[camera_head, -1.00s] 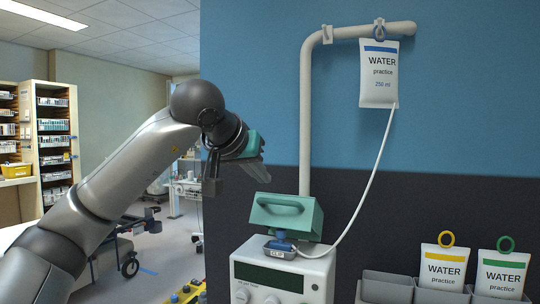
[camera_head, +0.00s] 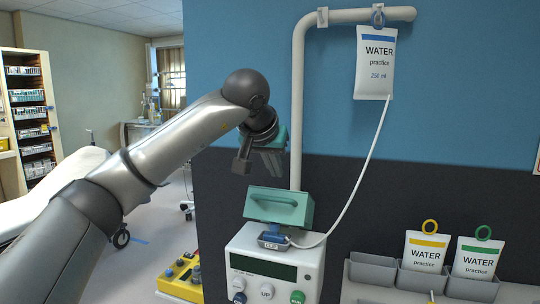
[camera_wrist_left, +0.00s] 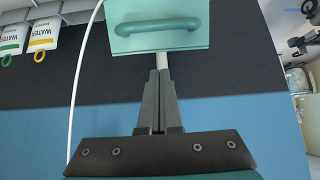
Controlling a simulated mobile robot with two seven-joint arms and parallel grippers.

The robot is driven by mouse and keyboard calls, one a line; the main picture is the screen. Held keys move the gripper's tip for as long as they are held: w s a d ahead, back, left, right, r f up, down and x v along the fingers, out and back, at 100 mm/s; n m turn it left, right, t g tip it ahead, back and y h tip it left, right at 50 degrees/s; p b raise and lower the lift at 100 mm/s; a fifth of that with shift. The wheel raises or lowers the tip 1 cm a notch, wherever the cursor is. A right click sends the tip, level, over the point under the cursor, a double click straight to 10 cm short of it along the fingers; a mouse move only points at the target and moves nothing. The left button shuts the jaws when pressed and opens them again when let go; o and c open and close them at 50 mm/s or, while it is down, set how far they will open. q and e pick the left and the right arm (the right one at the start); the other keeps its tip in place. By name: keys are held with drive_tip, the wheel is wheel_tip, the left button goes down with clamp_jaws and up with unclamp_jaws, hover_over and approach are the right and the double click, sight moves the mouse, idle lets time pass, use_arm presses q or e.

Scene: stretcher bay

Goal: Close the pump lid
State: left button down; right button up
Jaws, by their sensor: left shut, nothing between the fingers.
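The white pump (camera_head: 262,282) stands low in the head view, with a dark display and knobs on its front. Its teal lid (camera_head: 279,206), with a handle bar, stands raised at the top of the pump. A blue and grey clip (camera_head: 272,241) sits on the tube below the lid. My left gripper (camera_head: 272,172) points down above the lid, apart from it. In the left wrist view its two dark fingers (camera_wrist_left: 160,75) are shut with nothing between them, and the lid (camera_wrist_left: 140,42) shows just past their tips. My right gripper is not in view.
A water bag (camera_head: 376,75) hangs from a white pole (camera_head: 298,100), and its tube runs down to the clip. Two more bags (camera_head: 425,255) stand in grey bins (camera_head: 412,284) at right. A yellow control box (camera_head: 180,278) is left of the pump.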

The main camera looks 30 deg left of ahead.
use_arm(q)
drive_tip(key=shift+x, duration=1.15)
drive_tip(key=shift+s+f, duration=0.15)
drive_tip(key=shift+f, duration=0.1)
drive_tip(key=shift+s+d+f, duration=0.15)
drive_tip(key=shift+s+f, duration=0.05)
drive_tip(key=shift+s, duration=0.3)
drive_tip(key=shift+s+d+f, duration=0.15)
drive_tip(key=shift+s+f, duration=0.05)
drive_tip(key=shift+s, duration=0.35)
drive_tip(key=shift+s+d+f, duration=0.15)
drive_tip(key=shift+s+f, duration=0.05)
drive_tip(key=shift+s, duration=0.3)
drive_tip(key=s+f+t+b, duration=0.1)
drive_tip(key=s+f+b, duration=0.2)
drive_tip(key=b, duration=0.4)
drive_tip(key=s+d+f+t+y+b, duration=0.1)
drive_tip(key=s+f+t+b, duration=0.1)
drive_tip(key=f+b, duration=0.4)
drive_tip(key=s+b, duration=0.1)
drive_tip(key=b, duration=0.1)
drive_tip(key=shift+s+d+f+t+b, duration=0.2)
drive_tip(key=shift+d+f+t+b, duration=0.05)
drive_tip(key=shift+d+t+b, duration=0.05)
